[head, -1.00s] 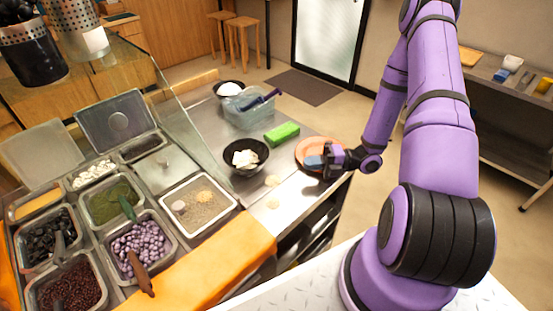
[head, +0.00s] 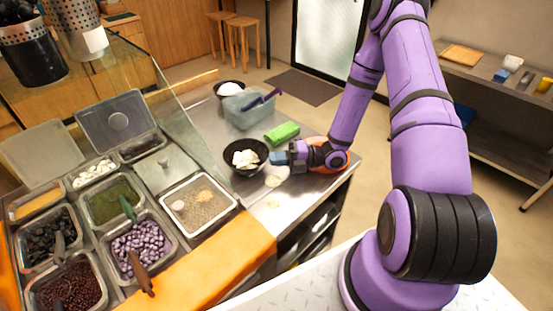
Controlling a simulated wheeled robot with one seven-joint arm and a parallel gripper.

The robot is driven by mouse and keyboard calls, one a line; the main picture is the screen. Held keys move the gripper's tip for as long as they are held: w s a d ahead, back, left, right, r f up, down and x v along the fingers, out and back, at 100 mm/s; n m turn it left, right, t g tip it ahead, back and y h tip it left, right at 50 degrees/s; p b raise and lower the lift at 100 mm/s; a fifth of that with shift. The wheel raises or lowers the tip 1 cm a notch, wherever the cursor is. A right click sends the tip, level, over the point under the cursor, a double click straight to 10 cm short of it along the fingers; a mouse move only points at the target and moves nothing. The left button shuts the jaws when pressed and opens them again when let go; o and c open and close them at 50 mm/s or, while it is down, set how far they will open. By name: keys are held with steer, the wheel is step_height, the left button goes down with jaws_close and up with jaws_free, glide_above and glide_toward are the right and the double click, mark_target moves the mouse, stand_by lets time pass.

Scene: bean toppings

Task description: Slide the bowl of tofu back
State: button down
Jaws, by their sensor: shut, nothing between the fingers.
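The bowl of tofu is a black bowl (head: 235,170) with white chunks of tofu (head: 244,158) in it. It stands upright on the steel counter (head: 203,141), just right of the glass guard. My gripper (head: 280,158) is shut and empty, close to the right side of the bowl, with its blue fingertips pointing left at it. I cannot tell whether the fingertips touch the bowl's rim. My gripper and wrist hide most of the orange plate (head: 312,140) behind them.
A green block (head: 282,132) lies behind my gripper. A clear tub (head: 246,113) with a purple-handled tool and a black bowl with white contents (head: 229,90) stand farther back. Topping bins (head: 145,245) fill the left.

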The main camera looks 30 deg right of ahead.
steer(key=shift+w, duration=0.1)
glide_above(247, 160)
steer(key=w, duration=0.5)
steer(key=shift+s+a, duration=0.1)
steer(key=shift+s, duration=0.25)
